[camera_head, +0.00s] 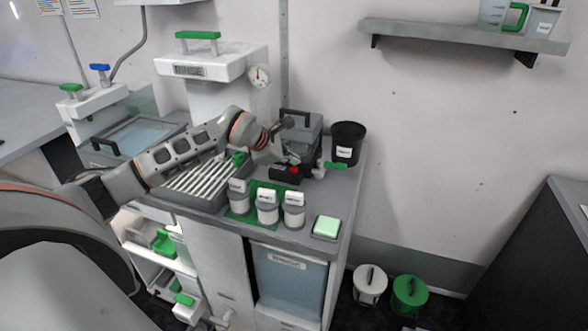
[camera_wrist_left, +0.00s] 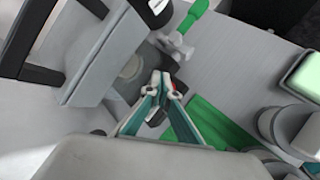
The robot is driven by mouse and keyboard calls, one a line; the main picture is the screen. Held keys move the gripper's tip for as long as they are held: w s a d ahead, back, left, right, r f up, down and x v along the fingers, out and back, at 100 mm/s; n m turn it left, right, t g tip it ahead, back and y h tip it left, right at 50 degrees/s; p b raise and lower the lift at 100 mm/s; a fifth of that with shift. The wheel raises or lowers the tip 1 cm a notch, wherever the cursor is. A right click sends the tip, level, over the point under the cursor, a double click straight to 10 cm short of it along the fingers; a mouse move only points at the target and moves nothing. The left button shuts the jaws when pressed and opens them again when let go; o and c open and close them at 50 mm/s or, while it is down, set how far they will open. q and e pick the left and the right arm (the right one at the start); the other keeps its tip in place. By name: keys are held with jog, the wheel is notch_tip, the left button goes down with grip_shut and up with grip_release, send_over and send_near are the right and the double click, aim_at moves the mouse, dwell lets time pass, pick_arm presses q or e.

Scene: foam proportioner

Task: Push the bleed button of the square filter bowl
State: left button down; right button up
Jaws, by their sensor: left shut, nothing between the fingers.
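A grey square-bodied unit with a black handle (camera_head: 302,128) stands at the back right of the bench; it fills the upper left of the left wrist view (camera_wrist_left: 105,50). I cannot make out which part is the square filter bowl, and its bleed button is not clearly visible. My left gripper (camera_wrist_left: 165,82) is shut and empty, its fingertips pointing toward the lower side of this unit. In the head view the gripper (camera_head: 292,158) is partly lost against the unit's front, so I cannot tell whether it touches. My right gripper is not in view.
A black box with a red button (camera_head: 292,170) sits below the gripper. A green-handled valve (camera_wrist_left: 195,18) is beside the unit. A black bucket (camera_head: 347,142) and green-topped block (camera_head: 327,227) are to the right.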

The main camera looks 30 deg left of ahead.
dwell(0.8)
pick_arm(q)
jog(key=shift+f, duration=0.15)
jog(key=shift+f, duration=0.25)
jog(key=shift+f+b, duration=0.15)
jog(key=shift+b, duration=0.2)
jog(key=shift+f, duration=0.35)
dwell(0.6)
jog(key=shift+r, duration=0.1)
jog(key=shift+r+p, duration=0.35)
jog(key=shift+r, duration=0.45)
